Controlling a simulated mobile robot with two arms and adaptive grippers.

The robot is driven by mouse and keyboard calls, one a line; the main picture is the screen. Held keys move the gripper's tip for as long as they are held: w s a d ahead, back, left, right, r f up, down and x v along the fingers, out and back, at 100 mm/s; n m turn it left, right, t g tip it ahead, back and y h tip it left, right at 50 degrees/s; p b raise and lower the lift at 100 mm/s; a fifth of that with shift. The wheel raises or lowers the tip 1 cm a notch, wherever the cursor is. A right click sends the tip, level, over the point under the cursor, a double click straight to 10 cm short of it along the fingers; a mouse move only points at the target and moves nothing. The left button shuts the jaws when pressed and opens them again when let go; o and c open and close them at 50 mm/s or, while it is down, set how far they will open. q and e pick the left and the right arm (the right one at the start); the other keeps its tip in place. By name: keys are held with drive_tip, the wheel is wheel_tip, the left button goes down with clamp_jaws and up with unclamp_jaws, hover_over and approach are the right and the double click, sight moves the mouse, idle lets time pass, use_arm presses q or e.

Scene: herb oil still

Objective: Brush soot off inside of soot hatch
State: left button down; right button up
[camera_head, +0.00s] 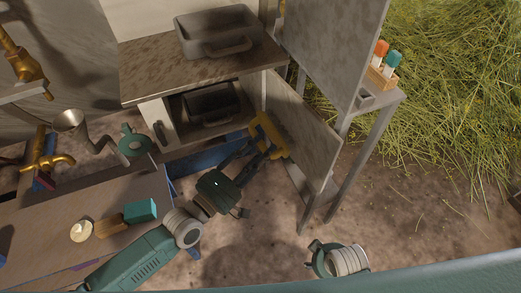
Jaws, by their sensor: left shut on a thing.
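My left gripper (259,148) reaches in from the lower left and is shut on a yellow brush (267,131). The brush is against or very close to the inner face of the open grey hatch door (306,140); contact cannot be told. The door stands swung out to the right of the opening under the counter. Soot is hard to tell from the door's mottled grey surface. Of my right arm only a green and white link shows at the bottom; its gripper is not in view.
A dark bin (211,103) sits in the opening, and a grey tray (216,35) stands on the counter above. A wooden rack with orange and teal-capped bottles (381,77) stands on a side table at right. A low bench (100,215) at left holds small items.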

use_arm(q)
drive_tip(key=a, duration=0.1)
drive_tip(key=s+a, duration=0.1)
drive_tip(key=a, duration=0.1)
drive_tip(key=s+a, duration=0.1)
drive_tip(key=shift+s+a, duration=0.1)
drive_tip(key=shift+a, duration=0.15)
drive_tip(key=shift+s+a, duration=0.2)
drive_tip(key=shift+a, duration=0.15)
use_arm(e)
drive_tip(key=shift+s+f, duration=0.1)
drive_tip(key=shift+f, duration=0.65)
use_arm(q)
drive_tip(key=shift+s+a, duration=0.3)
drive_tip(key=shift+a, duration=0.4)
drive_tip(key=shift+s+a, duration=0.3)
drive_tip(key=shift+a, duration=0.35)
use_arm(e)
drive_tip(key=shift+s+f, duration=0.2)
drive_tip(key=shift+s, duration=0.2)
drive_tip(key=shift+w, duration=0.2)
